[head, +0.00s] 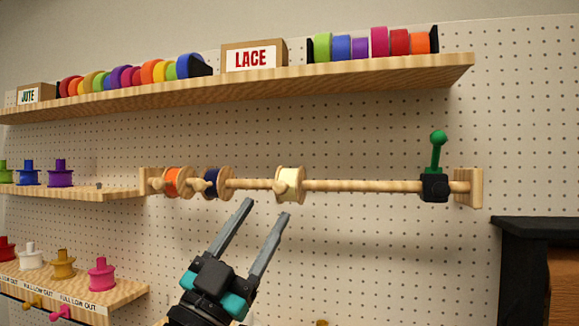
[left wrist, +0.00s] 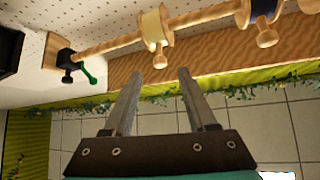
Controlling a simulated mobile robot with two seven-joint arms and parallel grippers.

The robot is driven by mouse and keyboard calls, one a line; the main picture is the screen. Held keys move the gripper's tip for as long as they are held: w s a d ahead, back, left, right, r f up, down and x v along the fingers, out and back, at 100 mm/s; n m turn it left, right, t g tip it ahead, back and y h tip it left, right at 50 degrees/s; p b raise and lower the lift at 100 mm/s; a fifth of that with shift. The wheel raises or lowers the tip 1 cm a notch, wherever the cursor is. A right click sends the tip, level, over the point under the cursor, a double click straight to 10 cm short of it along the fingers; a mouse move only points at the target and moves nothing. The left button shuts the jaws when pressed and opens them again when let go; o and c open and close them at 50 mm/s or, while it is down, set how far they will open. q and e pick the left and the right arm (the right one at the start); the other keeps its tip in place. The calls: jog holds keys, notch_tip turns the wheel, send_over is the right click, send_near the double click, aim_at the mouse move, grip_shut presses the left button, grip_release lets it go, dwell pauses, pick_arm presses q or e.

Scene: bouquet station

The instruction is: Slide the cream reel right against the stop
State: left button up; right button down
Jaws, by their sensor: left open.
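The cream reel (head: 291,178) hangs on a wooden rod (head: 350,186), near its middle, with a small wooden knob facing me. It also shows in the left wrist view (left wrist: 152,27). The black stop (head: 434,188) with a green handle (head: 437,150) is near the rod's right end. A wide bare stretch of rod separates reel and stop. The stop shows at left in the left wrist view (left wrist: 66,57). My left gripper (head: 267,208) is open and empty, its fingertips just below the cream reel and apart from it. My right gripper is not in view.
An orange reel (head: 174,182) and a navy reel (head: 214,182) sit on the rod to the left. A shelf (head: 400,77) with ribbon rolls and a LACE box (head: 252,57) runs above. A dark cabinet (head: 530,228) stands at lower right. Spools fill the left shelves.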

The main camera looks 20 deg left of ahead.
aim_at(290, 172)
pick_arm(q)
jog(key=p+x, duration=0.2)
jog(key=x, duration=0.7)
jog(key=shift+p, duration=0.35)
jog(key=shift+w+d+r, duration=0.15)
jog(key=shift+w+r, duration=0.25)
jog(key=shift+w, duration=0.1)
grip_shut()
dwell(0.5)
